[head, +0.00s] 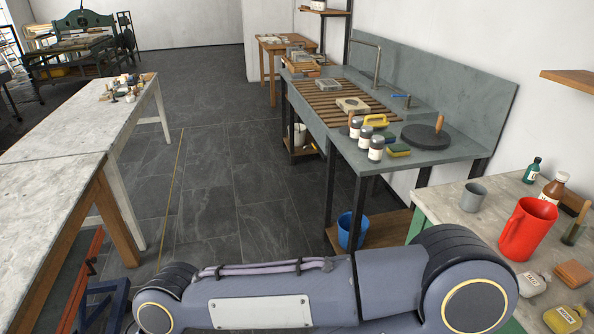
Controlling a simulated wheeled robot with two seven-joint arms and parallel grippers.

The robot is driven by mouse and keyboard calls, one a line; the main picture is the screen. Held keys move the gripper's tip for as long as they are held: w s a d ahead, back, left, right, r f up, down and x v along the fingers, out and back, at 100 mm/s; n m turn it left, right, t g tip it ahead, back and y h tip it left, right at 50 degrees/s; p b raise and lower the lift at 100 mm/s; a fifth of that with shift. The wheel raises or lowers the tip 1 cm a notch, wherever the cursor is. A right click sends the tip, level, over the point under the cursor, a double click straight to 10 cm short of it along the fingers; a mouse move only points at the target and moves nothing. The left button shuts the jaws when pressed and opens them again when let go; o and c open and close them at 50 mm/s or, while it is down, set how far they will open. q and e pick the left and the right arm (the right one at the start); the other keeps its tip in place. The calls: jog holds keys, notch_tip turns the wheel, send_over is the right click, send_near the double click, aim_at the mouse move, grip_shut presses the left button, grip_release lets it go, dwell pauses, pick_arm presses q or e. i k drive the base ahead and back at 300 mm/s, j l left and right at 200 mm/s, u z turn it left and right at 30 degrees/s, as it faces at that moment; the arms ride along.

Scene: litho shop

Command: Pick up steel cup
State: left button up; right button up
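A small grey metal-looking cup (472,198), which fits the steel cup, stands upright on the pale worktop (444,216) at the right. It is near the back left part of that worktop, apart from the red jug. Neither gripper shows in the head view. One of my arm's links lies across the bottom of the view and hides the front left part of the worktop. I cannot tell which arm it is.
A red jug (527,230) stands right of the cup. A brown bottle (553,189), a green bottle (532,170) and small labelled bottles share the worktop. A sink bench (440,152) stands behind, with a blue bucket (352,231) below. Dark floor (228,180) is clear at centre.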

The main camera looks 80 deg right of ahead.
aim_at(472, 198)
jog(key=z, duration=4.5)
jog(key=i+j+z, duration=0.3)
jog(key=z, duration=0.15)
jog(key=i+j+z, duration=0.2)
jog(key=j+z, duration=0.3)
jog(key=i+j, duration=0.25)
jog(key=i+j+z, duration=0.1)
jog(key=j, duration=0.35)
jog(key=i+j, duration=0.35)
jog(key=i+l, duration=0.1)
